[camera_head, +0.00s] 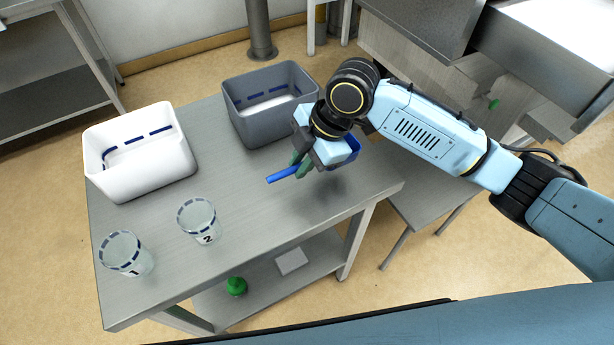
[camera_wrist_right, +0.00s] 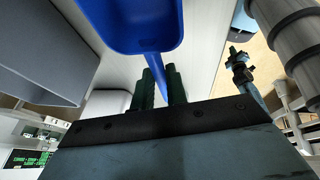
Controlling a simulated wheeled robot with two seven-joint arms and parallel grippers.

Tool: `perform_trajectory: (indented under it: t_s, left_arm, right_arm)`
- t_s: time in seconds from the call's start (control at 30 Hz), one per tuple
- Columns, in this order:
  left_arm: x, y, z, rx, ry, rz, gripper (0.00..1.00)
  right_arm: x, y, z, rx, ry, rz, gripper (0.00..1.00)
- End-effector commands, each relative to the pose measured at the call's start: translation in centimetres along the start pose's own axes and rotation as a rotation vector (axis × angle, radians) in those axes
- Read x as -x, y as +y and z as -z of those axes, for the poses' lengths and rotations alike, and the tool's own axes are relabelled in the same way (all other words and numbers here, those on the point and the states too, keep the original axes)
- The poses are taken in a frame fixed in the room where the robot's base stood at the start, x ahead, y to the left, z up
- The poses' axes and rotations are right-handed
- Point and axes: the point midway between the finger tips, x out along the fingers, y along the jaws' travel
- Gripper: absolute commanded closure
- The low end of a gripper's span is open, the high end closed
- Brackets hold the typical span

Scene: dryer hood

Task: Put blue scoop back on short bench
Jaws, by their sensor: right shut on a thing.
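The blue scoop (camera_head: 285,174) is held over the bench in the head view, its handle end sticking out to the left of my fingers. Its bowl shows in the right wrist view (camera_wrist_right: 130,22), with the handle running down between the green fingers. My right gripper (camera_head: 303,165) is shut on the scoop; it also shows in the wrist view (camera_wrist_right: 163,88). The short bench (camera_head: 253,195) is a grey metal table with a lower shelf. My arm hides part of its right side.
A white bin (camera_head: 115,188) and a grey bin (camera_head: 243,128) stand along the bench's far side. Two clear cups, number 1 (camera_head: 127,262) and number 2 (camera_head: 200,228), stand near its left front. A green object (camera_head: 236,286) is on the lower shelf. The bench's middle is clear.

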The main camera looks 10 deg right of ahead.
Motion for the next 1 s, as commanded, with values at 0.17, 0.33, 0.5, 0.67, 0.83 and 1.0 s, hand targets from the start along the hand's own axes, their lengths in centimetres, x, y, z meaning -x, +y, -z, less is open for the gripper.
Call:
perform_trajectory:
  t_s: [0.17,0.33,0.5,0.67,0.83,1.0]
  left_arm:
    - [-0.4,-0.1,0.2,0.000,0.003,0.001,1.00]
    - [-0.8,-0.1,0.3,-0.001,0.005,0.002,1.00]
    - [-0.8,-0.4,0.3,-0.002,0.005,0.005,1.00]
    - [-0.8,-0.6,0.3,-0.003,0.005,0.007,1.00]
    - [-0.8,-0.6,0.3,-0.003,0.005,0.008,1.00]
    - [-0.8,-0.6,0.3,-0.002,0.006,0.008,1.00]
  right_arm:
    - [-1.8,-0.4,-0.7,-0.003,0.001,0.001,1.00]
    - [-4.4,-1.0,-1.7,-0.003,0.001,0.001,1.00]
    - [-4.9,-1.1,-1.9,0.000,-0.001,-0.003,1.00]
    - [-4.9,-1.1,-1.9,-0.001,-0.001,-0.002,1.00]
    - [-5.0,-1.1,-1.9,-0.001,-0.001,-0.002,0.74]
    - [-5.0,-1.1,-1.9,-0.001,-0.001,-0.002,0.64]
